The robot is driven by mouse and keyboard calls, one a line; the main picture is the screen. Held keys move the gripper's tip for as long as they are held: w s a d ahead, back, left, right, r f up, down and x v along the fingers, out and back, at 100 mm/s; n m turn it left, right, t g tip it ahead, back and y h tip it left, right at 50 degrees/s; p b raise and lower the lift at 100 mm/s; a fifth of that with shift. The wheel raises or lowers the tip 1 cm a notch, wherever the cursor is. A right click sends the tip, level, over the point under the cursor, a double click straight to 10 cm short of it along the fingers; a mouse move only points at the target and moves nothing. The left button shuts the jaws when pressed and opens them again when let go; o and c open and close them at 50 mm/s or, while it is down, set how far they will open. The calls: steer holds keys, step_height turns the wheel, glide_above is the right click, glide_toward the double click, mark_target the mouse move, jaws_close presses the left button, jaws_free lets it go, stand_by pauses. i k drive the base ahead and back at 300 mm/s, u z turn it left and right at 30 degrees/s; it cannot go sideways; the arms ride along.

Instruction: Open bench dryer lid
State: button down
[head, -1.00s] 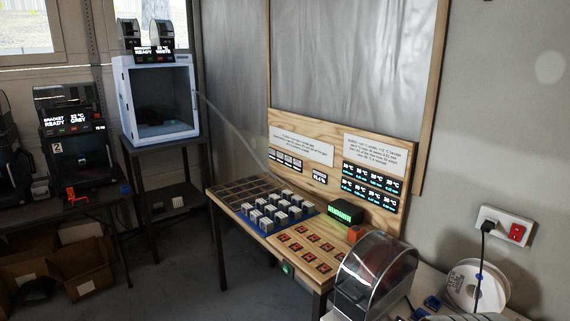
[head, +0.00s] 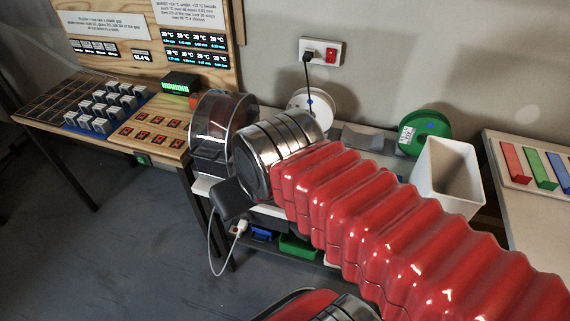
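The bench dryer (head: 213,150) stands at the left end of the bench in the head view. Its clear, rounded lid (head: 222,112) appears down over the body. My arm's silver joint and red ribbed sleeve cross in front of the bench and hide the dryer's lower right side. My gripper's fingertips do not show, so its opening and any contact with the lid cannot be seen. A dark part at the silver joint's lower left is in view, but I cannot tell what it is.
A white spool (head: 312,108), a green spool (head: 425,132) and a white bin (head: 447,178) stand along the bench behind my arm. A wooden table (head: 150,140) with white blocks adjoins at left. A white cable (head: 211,245) hangs below. The floor at lower left is clear.

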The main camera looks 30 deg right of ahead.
mark_target(219, 113)
steer(key=k, duration=1.3)
steer(key=u, duration=0.3)
steer(key=i, duration=0.75)
steer(key=u, duration=0.4)
steer(key=i, duration=1)
steer(key=z, duration=0.1)
